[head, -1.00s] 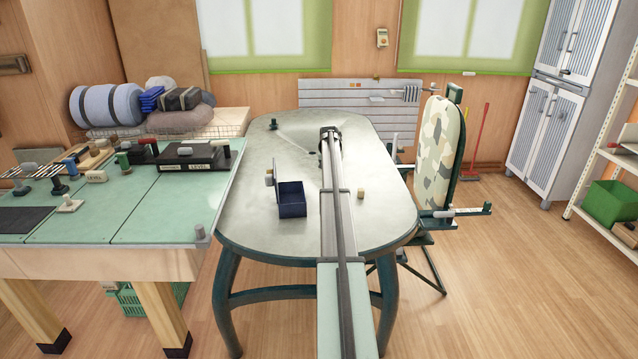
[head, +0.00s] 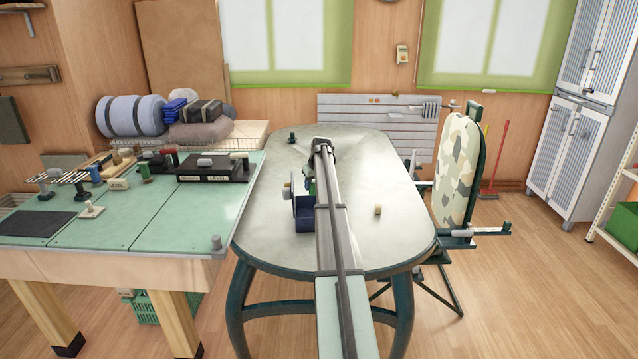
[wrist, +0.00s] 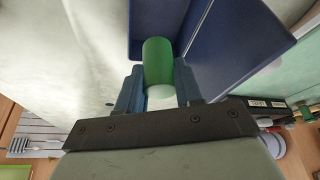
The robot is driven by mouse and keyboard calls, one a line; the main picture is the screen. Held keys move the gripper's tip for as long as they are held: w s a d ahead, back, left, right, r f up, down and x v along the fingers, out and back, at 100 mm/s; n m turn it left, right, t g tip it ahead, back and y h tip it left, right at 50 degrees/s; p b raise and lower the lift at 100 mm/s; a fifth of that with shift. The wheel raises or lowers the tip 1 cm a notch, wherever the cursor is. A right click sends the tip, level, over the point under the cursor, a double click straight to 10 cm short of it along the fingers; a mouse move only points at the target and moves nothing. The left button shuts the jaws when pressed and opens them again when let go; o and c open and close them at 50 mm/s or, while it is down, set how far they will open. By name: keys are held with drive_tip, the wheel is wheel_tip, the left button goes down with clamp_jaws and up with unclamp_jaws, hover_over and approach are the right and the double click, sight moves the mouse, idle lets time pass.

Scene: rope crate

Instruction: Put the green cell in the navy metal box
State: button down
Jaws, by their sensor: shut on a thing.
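The green cell (wrist: 158,62) is a green cylinder with a pale end, held between the blue fingers of my gripper (wrist: 158,84) in the wrist view. The navy metal box (wrist: 235,65) is open, and the cell overlaps its opening there; I cannot tell how high above or inside it is. In the head view the box (head: 304,219) stands on the oval table, its raised lid at its left. My arm hides its right part. The cell (head: 309,186) shows as a small green patch over the box, beside my arm.
The oval table (head: 375,165) is mostly clear. A small tan block (head: 378,209) lies right of my arm, and a small dark green object (head: 292,137) stands at the far left. A green-topped workbench (head: 150,210) with tools adjoins on the left.

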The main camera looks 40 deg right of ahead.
drive_tip(key=a+n+y, duration=0.1)
drive_tip(key=n, duration=0.2)
drive_tip(key=a+n+y, duration=0.1)
drive_tip(key=n, duration=0.2)
drive_tip(key=n+y, duration=0.1)
drive_tip(key=n, duration=0.1)
drive_tip(key=shift+s+a+r+n, duration=0.1)
drive_tip(key=shift+s+a+n, duration=0.05)
drive_tip(key=shift+a+n, duration=0.25)
drive_tip(key=shift+f, duration=6.3)
drive_tip(key=shift+f, duration=0.5)
drive_tip(key=c, duration=0.7)
unclamp_jaws()
drive_tip(key=shift+o, duration=0.2)
drive_tip(key=shift+s+a, duration=0.1)
